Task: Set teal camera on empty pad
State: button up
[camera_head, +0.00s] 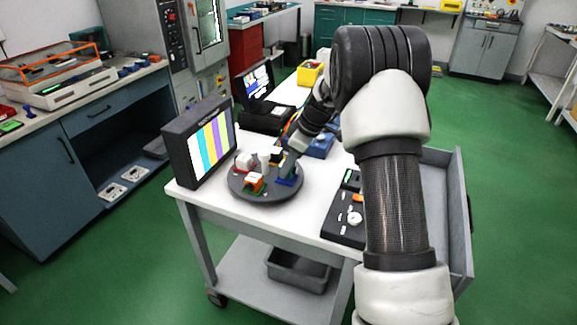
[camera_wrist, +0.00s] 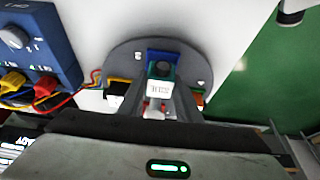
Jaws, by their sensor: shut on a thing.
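The teal camera (camera_wrist: 161,70) with its white labelled body is between the fingers of my gripper (camera_wrist: 160,98) in the wrist view. My gripper is shut on it. The camera is over or at a blue pad (camera_wrist: 166,55) near the rim of the round dark grey turntable (camera_wrist: 125,56); I cannot tell whether it touches the pad. In the head view my gripper (camera_head: 292,158) reaches down to the right side of the turntable (camera_head: 262,195), above the blue pad (camera_head: 287,180). The teal camera is mostly hidden there.
Other small cameras stand on the turntable, among them an orange one (camera_head: 254,181) and a red-white one (camera_head: 243,163). A colour-bar monitor (camera_head: 212,140) stands to the left. A blue box with cables (camera_wrist: 35,45) is close to my gripper. A black control panel (camera_head: 347,212) lies on the right.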

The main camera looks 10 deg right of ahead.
jog(key=shift+f+b, duration=0.65)
jog(key=o, duration=1.2)
jog(key=shift+r, duration=0.1)
jog(key=p+v, duration=0.2)
jog(key=v, duration=1.5)
jog(key=shift+s+d, duration=0.1)
jog(key=shift+d, duration=0.05)
